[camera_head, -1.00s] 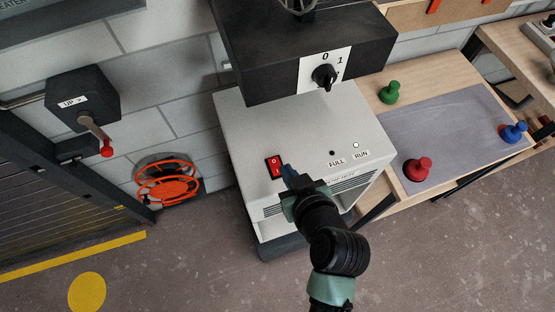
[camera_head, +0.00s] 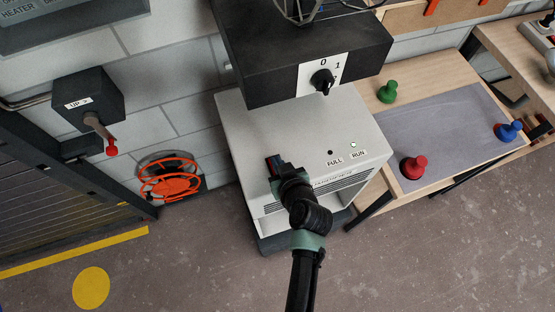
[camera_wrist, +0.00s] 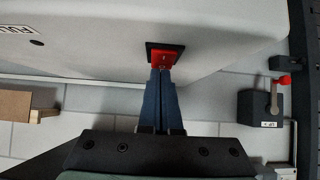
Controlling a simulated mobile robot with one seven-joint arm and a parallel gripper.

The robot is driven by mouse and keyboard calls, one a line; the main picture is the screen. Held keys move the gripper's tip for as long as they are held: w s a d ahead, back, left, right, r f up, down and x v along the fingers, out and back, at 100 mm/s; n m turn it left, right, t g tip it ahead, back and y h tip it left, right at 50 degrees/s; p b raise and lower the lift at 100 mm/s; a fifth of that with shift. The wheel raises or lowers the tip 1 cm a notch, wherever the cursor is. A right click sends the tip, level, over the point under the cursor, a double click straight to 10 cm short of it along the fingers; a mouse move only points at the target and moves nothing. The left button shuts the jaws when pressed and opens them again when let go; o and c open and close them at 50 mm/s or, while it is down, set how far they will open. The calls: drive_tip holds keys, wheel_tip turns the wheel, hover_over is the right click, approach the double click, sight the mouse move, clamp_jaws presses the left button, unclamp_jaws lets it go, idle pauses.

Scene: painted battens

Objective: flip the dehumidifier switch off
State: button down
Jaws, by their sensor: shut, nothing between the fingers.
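The dehumidifier (camera_head: 250,125) is a white box with its top panel facing the head camera. Its red rocker switch in a black frame sits at the left of that panel; in the wrist view the switch (camera_wrist: 164,58) shows just past my fingertips. My gripper (camera_head: 277,167) is shut and empty, with its tips at the switch, touching or nearly touching it. The tips also show in the wrist view (camera_wrist: 161,72), overlapping the switch's edge. My gripper hides most of the switch in the head view, so its position cannot be told. The RUN lamp (camera_head: 353,145) looks pale, the FULL lamp (camera_head: 330,153) dark.
A dark box with a 0/1 rotary knob (camera_head: 322,81) overhangs the panel's back. A table (camera_head: 455,82) with green, red and blue pegs stands right. A lever box (camera_head: 88,98) and orange reel (camera_head: 170,180) are on the left. The floor in front is clear.

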drive_tip(key=shift+f, duration=0.1)
drive_tip(key=shift+w+f+b, duration=0.15)
drive_tip(key=shift+f+b, duration=0.15)
drive_tip(key=shift+b, duration=0.5)
drive_tip(key=shift+r, duration=0.15)
drive_tip(key=shift+w+a, duration=0.1)
drive_tip(key=shift+w+a+r, duration=0.2)
drive_tip(key=shift+w, duration=0.45)
drive_tip(key=shift+r, duration=0.1)
